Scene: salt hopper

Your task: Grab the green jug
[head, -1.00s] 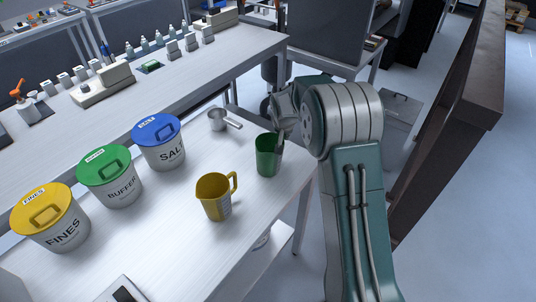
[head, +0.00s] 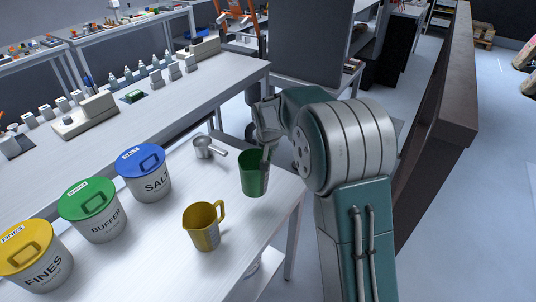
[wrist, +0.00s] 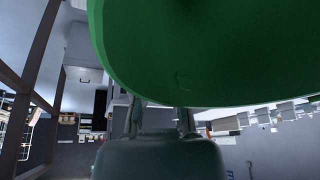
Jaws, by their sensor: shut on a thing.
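The green jug (head: 254,174) is upright near the right edge of the white table, in the head view. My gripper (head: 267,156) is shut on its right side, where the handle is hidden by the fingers. The jug seems a little above the table top, though no clear gap shows under it. In the wrist view the green jug (wrist: 210,50) fills the top of the picture, and my gripper (wrist: 160,118) reaches to its wall with one finger on each side.
A yellow jug (head: 202,228) and a metal scoop (head: 204,148) stand to the left on the white table (head: 150,255). Lidded FINES (head: 40,262), BUFFER (head: 95,215) and SALT (head: 146,175) tubs line the left. A dark brown partition (head: 440,125) stands at right.

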